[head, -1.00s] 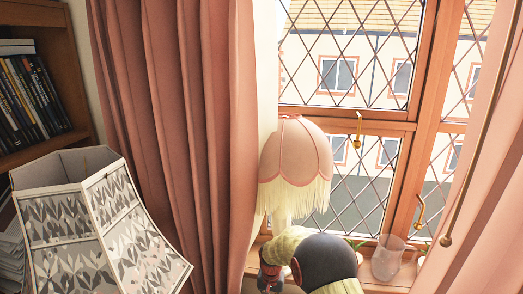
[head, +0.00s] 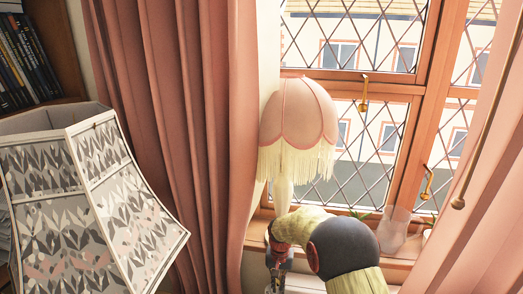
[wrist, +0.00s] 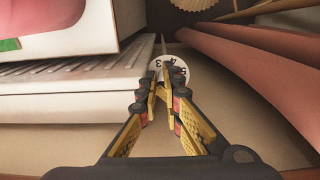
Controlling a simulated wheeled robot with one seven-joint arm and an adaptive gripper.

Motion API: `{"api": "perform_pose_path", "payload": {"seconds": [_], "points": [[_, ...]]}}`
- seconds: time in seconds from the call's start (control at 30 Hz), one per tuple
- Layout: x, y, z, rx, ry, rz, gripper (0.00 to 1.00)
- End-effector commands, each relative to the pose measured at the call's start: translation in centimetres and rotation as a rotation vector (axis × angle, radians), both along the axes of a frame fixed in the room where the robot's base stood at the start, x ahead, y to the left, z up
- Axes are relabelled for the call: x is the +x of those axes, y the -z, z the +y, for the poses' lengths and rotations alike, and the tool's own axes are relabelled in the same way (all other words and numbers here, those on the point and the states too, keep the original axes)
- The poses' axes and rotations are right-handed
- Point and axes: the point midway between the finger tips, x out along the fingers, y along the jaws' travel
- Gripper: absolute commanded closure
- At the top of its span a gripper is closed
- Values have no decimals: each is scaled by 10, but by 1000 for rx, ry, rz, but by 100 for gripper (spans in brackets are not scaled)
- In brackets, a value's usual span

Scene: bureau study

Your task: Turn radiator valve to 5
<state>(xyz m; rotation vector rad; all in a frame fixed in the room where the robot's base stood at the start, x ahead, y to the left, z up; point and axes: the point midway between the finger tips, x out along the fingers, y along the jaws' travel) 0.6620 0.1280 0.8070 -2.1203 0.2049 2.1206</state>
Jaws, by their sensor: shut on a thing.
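The radiator valve (wrist: 176,72) is a white round knob with black digits on its face, at the upper middle of the wrist view. A 4 and a 3 can be made out; I cannot tell which setting it is on. My gripper (wrist: 165,90) is shut on the valve, with one finger at each side of its near edge. The fingers cover part of the knob. The white radiator (wrist: 60,108) lies left of the valve, with a ribbed grille on top. In the head view my arm reaches down below the window sill, and the valve is hidden.
A pink fringed lamp (head: 298,115) stands close behind my arm, before the window. A clear glass vase (head: 393,232) is on the sill to the right. Pink curtains (head: 165,130) hang at the left, and a patterned lampshade (head: 90,195) fills the lower left.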

Motion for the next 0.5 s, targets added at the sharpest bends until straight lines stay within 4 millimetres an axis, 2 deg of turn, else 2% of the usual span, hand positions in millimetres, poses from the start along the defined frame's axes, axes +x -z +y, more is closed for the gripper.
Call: {"api": "perform_pose_path", "payload": {"seconds": [0.03,0.2,0.5], "points": [[0,11,0,-1,0,1,100],[0,26,0,0,0,1,100],[-1,33,0,-1,0,2,100]]}}
